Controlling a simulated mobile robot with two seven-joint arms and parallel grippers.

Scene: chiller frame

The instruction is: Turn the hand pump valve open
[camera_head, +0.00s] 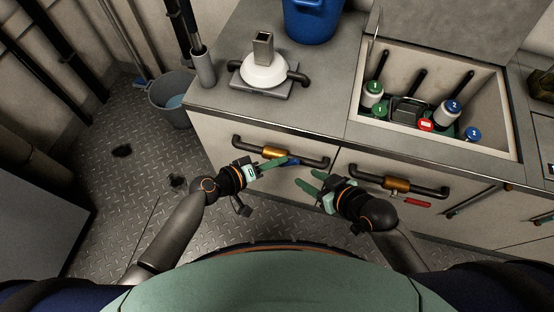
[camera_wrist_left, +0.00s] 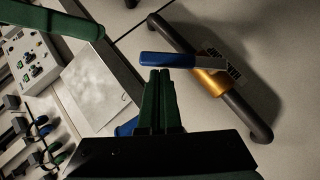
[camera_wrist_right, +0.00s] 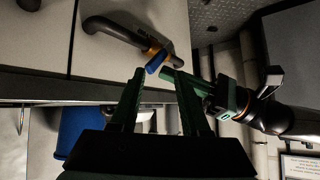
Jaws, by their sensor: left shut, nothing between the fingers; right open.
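A valve with a brass body (camera_head: 272,153) sits on a dark pipe across the left cabinet front. Its blue lever (camera_wrist_left: 168,60) slants away from the pipe in the left wrist view; its end also shows in the right wrist view (camera_wrist_right: 153,63). My left gripper (camera_head: 286,161) is shut and empty, its fingertips close to the lever; contact is unclear. My right gripper (camera_head: 303,181) is open and empty, right of the lever and in front of the cabinet. A second brass valve (camera_head: 396,184) with a red lever (camera_head: 417,202) sits on the right pipe.
A white dome fixture (camera_head: 264,72) and a blue container (camera_head: 314,18) stand on the counter. An open well (camera_head: 490,100) holds several numbered bottles. A grey bucket (camera_head: 172,98) stands on the floor at left.

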